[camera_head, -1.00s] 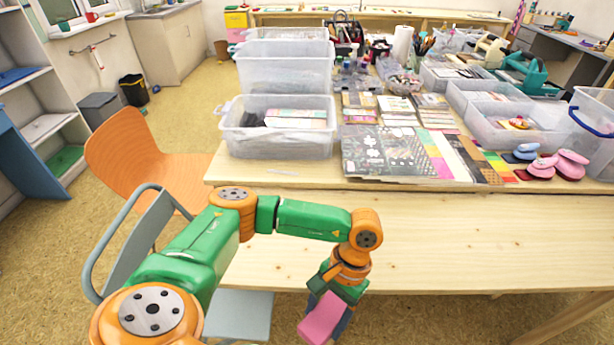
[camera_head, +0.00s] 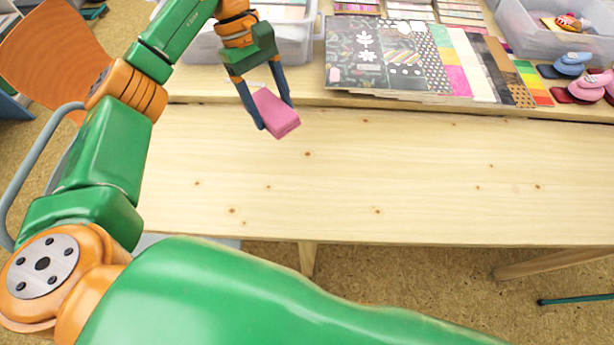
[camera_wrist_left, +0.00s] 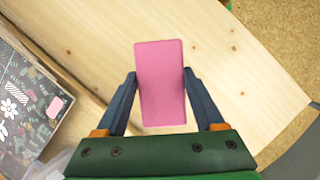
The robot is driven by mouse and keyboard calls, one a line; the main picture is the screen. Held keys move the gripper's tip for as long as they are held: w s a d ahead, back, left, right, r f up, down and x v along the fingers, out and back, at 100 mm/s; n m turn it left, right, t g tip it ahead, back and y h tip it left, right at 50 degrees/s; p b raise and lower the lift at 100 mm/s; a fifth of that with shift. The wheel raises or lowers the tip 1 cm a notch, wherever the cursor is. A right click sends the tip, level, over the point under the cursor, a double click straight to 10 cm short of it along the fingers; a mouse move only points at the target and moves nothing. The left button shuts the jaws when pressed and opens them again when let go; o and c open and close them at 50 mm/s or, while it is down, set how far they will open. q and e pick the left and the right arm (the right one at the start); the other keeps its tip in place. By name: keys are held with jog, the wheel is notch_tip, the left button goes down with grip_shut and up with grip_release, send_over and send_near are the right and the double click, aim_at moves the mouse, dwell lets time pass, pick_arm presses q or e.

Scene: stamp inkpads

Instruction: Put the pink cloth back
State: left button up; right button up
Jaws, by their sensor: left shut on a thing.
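The pink cloth (camera_head: 276,113) is a small folded pink block. My left gripper (camera_head: 272,108) is shut on it and holds it over the left part of the bare wooden table, near the raised back section. In the left wrist view the cloth (camera_wrist_left: 161,84) sits upright between the two dark fingers of the gripper (camera_wrist_left: 160,88), with wood below it. I cannot tell its exact height above the table. My right gripper is not in view; a large green arm link crosses the bottom of the head view.
The front wooden table (camera_head: 350,180) is clear. Patterned paper sheets (camera_head: 385,60) lie on the raised back section, with a clear plastic box (camera_head: 300,40) to their left. Blue and pink stamp punches (camera_head: 572,64) and another clear box (camera_head: 510,22) stand at the right.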

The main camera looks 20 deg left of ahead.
aim_at(287, 122)
pick_arm(q)
jog(key=s+d, duration=0.1)
jog(key=d+f+p, duration=0.1)
jog(key=d, duration=0.1)
jog(key=s+d+f, duration=0.1)
jog(key=shift+s+d, duration=0.3)
jog(key=s+d+f, duration=0.1)
jog(key=f, duration=0.1)
jog(key=d+f+p, duration=0.1)
jog(key=f, duration=0.1)
jog(key=s+d+f, duration=0.1)
jog(key=d+f, duration=0.1)
jog(key=shift+s+d+f+p, duration=0.1)
jog(key=shift+s+p, duration=0.2)
notch_tip(287, 122, down, 3)
jog(key=shift+r+p, duration=0.1)
jog(key=shift+p, duration=0.25)
jog(key=shift+w+f, duration=0.1)
jog(key=shift+f, duration=0.3)
jog(key=o, duration=1.3)
jog(key=shift+r, duration=0.3)
jog(key=b+v, duration=0.2)
jog(key=v, duration=1)
jog(key=shift+f, duration=0.1)
